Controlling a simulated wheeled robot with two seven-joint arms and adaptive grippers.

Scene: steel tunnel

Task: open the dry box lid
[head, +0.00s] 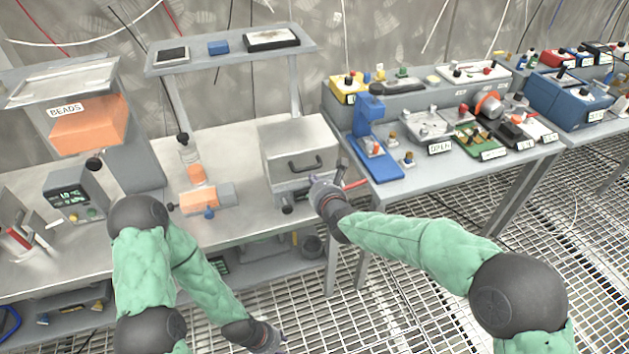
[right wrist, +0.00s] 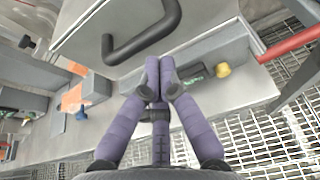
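The dry box (head: 290,165) is a grey metal box on the bench, with a dark bar handle (head: 305,163) on its front; its lid looks shut. In the right wrist view the handle (right wrist: 145,38) is a thick dark bar just beyond my fingertips, and the pale lid panel (right wrist: 95,25) lies behind it. My right gripper (head: 322,184) is at the box's front right corner, below and right of the handle. In the right wrist view its purple fingers (right wrist: 159,72) are together, with nothing seen between them. My left gripper (head: 268,338) hangs low in front of the bench; its fingers are unclear.
A red rod (right wrist: 290,42) sticks out right of the box, close to my right gripper. A yellow knob (right wrist: 222,70) sits on the box's base. A small orange and grey device (head: 205,197) stands left of the box. Grated floor (head: 400,300) lies in front.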

